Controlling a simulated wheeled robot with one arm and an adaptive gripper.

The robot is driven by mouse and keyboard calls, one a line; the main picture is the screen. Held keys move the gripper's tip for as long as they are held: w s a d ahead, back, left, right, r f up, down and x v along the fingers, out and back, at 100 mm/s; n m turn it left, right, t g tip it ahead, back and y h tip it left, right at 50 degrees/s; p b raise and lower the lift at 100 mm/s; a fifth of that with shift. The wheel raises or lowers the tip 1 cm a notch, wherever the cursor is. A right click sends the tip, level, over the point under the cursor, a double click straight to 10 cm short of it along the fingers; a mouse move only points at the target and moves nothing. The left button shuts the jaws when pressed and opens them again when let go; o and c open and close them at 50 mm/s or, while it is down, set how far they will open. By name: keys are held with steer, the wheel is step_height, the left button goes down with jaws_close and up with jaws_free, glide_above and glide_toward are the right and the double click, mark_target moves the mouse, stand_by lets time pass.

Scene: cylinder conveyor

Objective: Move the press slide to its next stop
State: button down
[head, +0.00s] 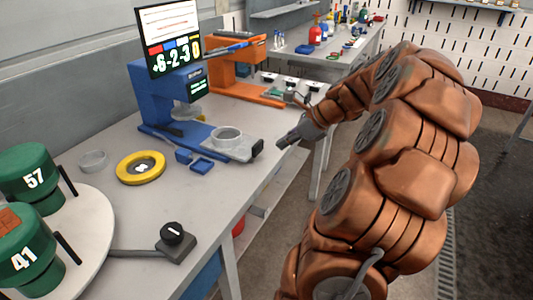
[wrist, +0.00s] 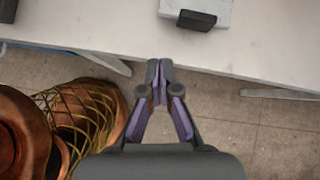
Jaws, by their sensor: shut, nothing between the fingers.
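The blue press (head: 172,95) stands on the grey bench. Its grey press slide (head: 237,154) sticks out at the front, with a pale ring or cup (head: 228,136) on it and a black handle (head: 257,148) at its outer end. In the wrist view the slide end (wrist: 218,8) and the black handle (wrist: 197,20) show at the top edge. My gripper (head: 281,144) is to the right of the handle, apart from it, beyond the bench edge. In the wrist view my gripper (wrist: 160,64) is shut and empty, its tips below and left of the handle.
A yellow ring (head: 141,167) and small blue parts (head: 200,164) lie near the press. An orange press (head: 235,70) stands behind. Floor is free beyond the bench edge.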

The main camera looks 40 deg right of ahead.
steer(key=s+d+m, duration=0.2)
steer(key=d, duration=0.3)
steer(key=p, duration=0.1)
glide_toward(259, 152)
steer(key=shift+t+h, duration=0.3)
steer(key=shift+h, duration=0.1)
steer(key=f, duration=0.1)
steer(key=w+a+f, duration=0.1)
steer(key=f, duration=0.1)
steer(key=w+f, duration=0.1)
steer(key=f, duration=0.1)
steer(key=shift+w+a, duration=0.15)
steer(key=shift+a, duration=0.15)
steer(key=shift+w+a, duration=0.15)
steer(key=shift+w, duration=0.55)
